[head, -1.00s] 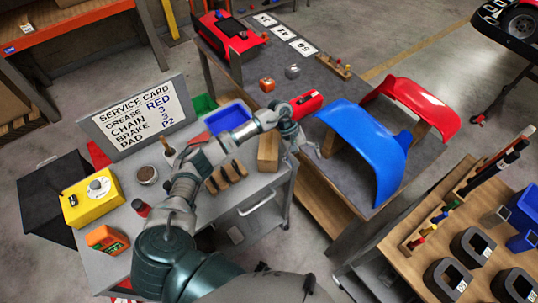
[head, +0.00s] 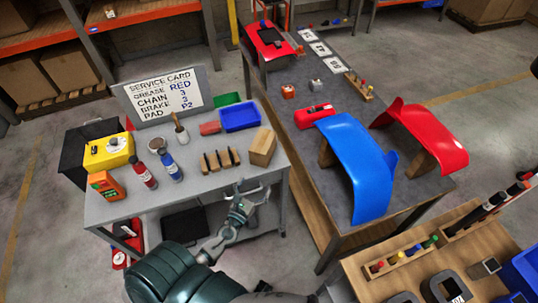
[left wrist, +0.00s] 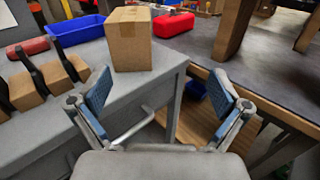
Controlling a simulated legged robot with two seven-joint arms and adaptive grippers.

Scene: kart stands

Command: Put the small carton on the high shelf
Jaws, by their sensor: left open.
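The small carton (head: 262,147), a plain brown box, stands at the right end of the grey cart top (head: 225,185). It also shows upright in the left wrist view (left wrist: 129,45), beyond and slightly left of the jaws. My left gripper (head: 243,193) is in front of the cart's right end, apart from the carton. In the left wrist view its two blue-padded fingers (left wrist: 165,88) are spread wide with nothing between them. An orange-beamed shelf rack (head: 135,20) stands at the back left; its upper part is cut off. My right gripper is not in view.
Brake pads (head: 220,160), a blue bin (head: 240,117), bottles and a service card board (head: 165,95) are on the cart. A table (head: 350,105) with blue and red bodywork stands to the right. Open floor lies left of the cart.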

